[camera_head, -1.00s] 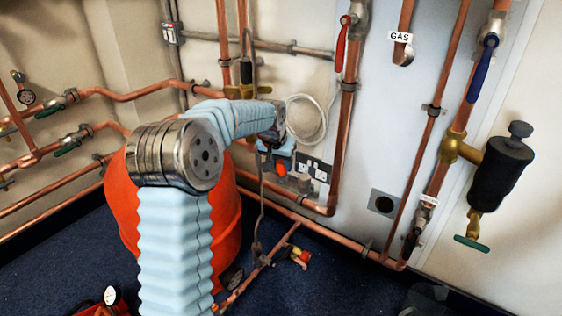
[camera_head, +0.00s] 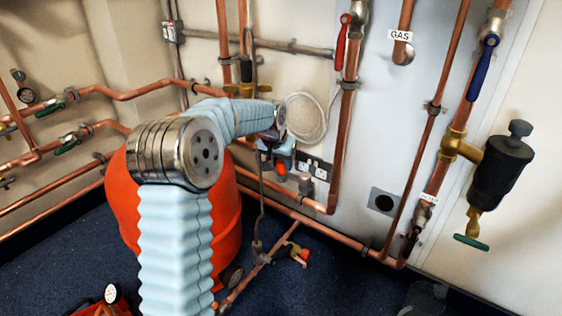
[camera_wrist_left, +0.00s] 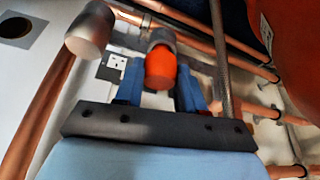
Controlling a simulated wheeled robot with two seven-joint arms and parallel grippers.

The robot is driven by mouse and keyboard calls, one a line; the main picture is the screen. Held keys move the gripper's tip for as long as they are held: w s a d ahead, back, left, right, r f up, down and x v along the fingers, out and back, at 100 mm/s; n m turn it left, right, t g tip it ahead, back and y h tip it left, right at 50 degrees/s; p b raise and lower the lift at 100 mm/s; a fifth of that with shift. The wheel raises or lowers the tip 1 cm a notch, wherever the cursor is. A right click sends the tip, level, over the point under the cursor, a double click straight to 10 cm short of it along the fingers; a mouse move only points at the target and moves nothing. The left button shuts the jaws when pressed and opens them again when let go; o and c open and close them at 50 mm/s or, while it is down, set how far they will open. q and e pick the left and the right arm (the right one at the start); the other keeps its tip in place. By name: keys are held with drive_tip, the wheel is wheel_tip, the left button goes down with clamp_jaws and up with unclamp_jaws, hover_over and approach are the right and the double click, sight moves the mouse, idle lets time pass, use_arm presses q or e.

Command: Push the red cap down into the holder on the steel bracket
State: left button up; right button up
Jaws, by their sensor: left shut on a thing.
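The red cap (camera_wrist_left: 160,68) is orange-red and sits between the two blue fingers of my left gripper (camera_wrist_left: 160,88) in the left wrist view. The gripper is shut on it. A grey metal cylinder (camera_wrist_left: 161,38) meets the cap's far end; whether this is the holder, and how deep the cap sits in it, I cannot tell. In the head view my left gripper (camera_head: 276,158) is at the wall, left of the sockets, and the red cap (camera_head: 282,166) shows small there. The steel bracket is not clearly made out. My right gripper is not in view.
A rounded metal cylinder (camera_wrist_left: 90,28) stands close to the left finger in the wrist view. A thin grey rod or hose (camera_wrist_left: 220,60) runs close to the right finger. Copper pipes (camera_head: 343,150) line the wall, and a large red vessel (camera_head: 228,225) stands behind my left arm.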

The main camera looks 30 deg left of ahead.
use_arm(q)
drive_tip(key=shift+f+b, duration=0.4)
drive_tip(key=shift+f, duration=0.3)
drive_tip(key=o, duration=1.1)
drive_tip(key=shift+r, duration=0.15)
drive_tip(key=p+v, duration=0.3)
drive_tip(key=v, duration=1)
drive_tip(key=shift+s+r, duration=0.1)
drive_tip(key=shift+r, duration=0.2)
